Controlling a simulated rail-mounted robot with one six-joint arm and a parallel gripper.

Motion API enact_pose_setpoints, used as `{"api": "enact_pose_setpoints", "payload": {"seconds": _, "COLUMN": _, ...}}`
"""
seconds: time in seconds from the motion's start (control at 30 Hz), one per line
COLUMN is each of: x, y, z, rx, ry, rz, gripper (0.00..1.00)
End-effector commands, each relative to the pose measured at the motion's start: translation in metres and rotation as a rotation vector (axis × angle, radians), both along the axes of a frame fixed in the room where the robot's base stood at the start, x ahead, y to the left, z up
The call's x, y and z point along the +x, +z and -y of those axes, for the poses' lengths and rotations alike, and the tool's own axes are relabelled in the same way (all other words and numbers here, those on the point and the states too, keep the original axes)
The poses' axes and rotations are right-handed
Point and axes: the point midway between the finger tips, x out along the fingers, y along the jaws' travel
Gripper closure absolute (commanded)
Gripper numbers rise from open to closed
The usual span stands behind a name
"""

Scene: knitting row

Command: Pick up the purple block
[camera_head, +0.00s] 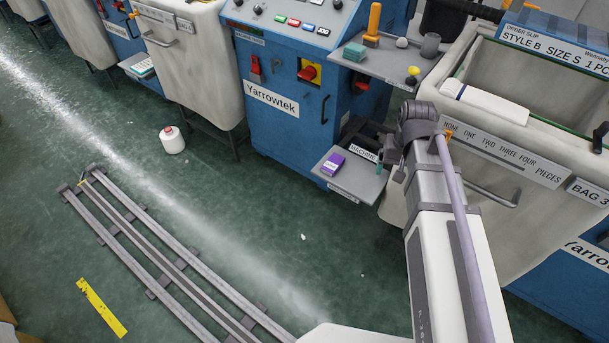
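The purple block (333,163) lies on a small grey shelf (351,184) that sticks out low from the front of the blue knitting machine. The block is near the shelf's left side, with its top and front showing. My arm rises from the bottom of the picture to a dark joint just right of the shelf. Nothing is seen touching the block.
Fabric bins flank the blue machine (283,75). An upper tray (385,62) holds several items. Floor rails (165,255) run at lower left.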

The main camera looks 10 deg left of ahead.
Motion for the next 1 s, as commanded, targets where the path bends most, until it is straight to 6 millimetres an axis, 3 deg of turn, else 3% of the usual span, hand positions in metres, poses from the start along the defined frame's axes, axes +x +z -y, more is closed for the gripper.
{"api": "enact_pose_setpoints", "payload": {"seconds": 0.03, "x": 0.024, "y": -0.034, "z": -0.011, "rx": 0.000, "ry": -0.004, "rz": 0.000, "gripper": 0.11}}
{"api": "enact_pose_setpoints", "payload": {"seconds": 0.17, "x": 0.082, "y": -0.086, "z": -0.048, "rx": 0.000, "ry": -0.042, "rz": 0.000, "gripper": 0.11}}
{"api": "enact_pose_setpoints", "payload": {"seconds": 0.3, "x": 0.165, "y": -0.152, "z": -0.108, "rx": 0.001, "ry": -0.138, "rz": 0.000, "gripper": 0.11}}
{"api": "enact_pose_setpoints", "payload": {"seconds": 0.4, "x": 0.218, "y": -0.180, "z": -0.149, "rx": 0.001, "ry": -0.252, "rz": 0.000, "gripper": 0.11}}
{"api": "enact_pose_setpoints", "payload": {"seconds": 0.47, "x": 0.239, "y": -0.185, "z": -0.165, "rx": 0.001, "ry": -0.328, "rz": 0.000, "gripper": 0.11}}
{"api": "enact_pose_setpoints", "payload": {"seconds": 0.53, "x": 0.249, "y": -0.183, "z": -0.172, "rx": 0.001, "ry": -0.386, "rz": 0.000, "gripper": 0.11}}
{"api": "enact_pose_setpoints", "payload": {"seconds": 0.67, "x": 0.246, "y": -0.182, "z": -0.172, "rx": 0.001, "ry": -0.404, "rz": 0.000, "gripper": 0.11}}
{"api": "enact_pose_setpoints", "payload": {"seconds": 0.9, "x": 0.246, "y": -0.230, "z": -0.171, "rx": 0.001, "ry": -0.403, "rz": 0.000, "gripper": 0.11}}
{"api": "enact_pose_setpoints", "payload": {"seconds": 1.0, "x": 0.246, "y": -0.240, "z": -0.171, "rx": 0.001, "ry": -0.402, "rz": 0.000, "gripper": 0.11}}
